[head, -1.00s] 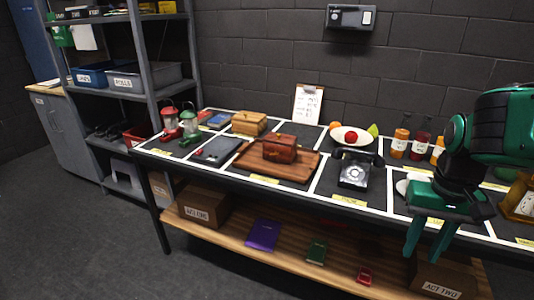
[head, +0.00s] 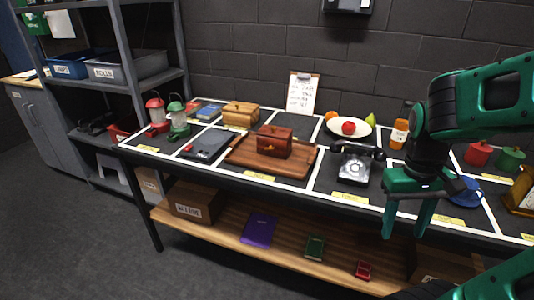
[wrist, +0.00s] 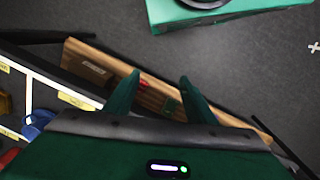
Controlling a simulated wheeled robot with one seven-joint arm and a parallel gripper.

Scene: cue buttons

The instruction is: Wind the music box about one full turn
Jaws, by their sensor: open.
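A small red-brown wooden box (head: 274,141) sits upright on a brown wooden tray (head: 240,157) on the table. A lighter wooden box (head: 240,114) stands behind it to the left. I cannot tell for certain which is the music box, and no winding key can be made out. My gripper (head: 406,228) is open and empty, fingers pointing down, in front of the table's near edge and right of the telephone. In the wrist view its two fingers (wrist: 160,80) are spread with nothing between them; neither box can be made out there.
A black telephone (head: 354,165) stands between the tray and my gripper. Two lanterns (head: 178,120) and a grey flat case (head: 208,144) are at left. A fruit plate (head: 349,128) and orange bottle (head: 399,134) stand behind. A lower shelf (head: 283,252) holds boxes and books. Floor at left is clear.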

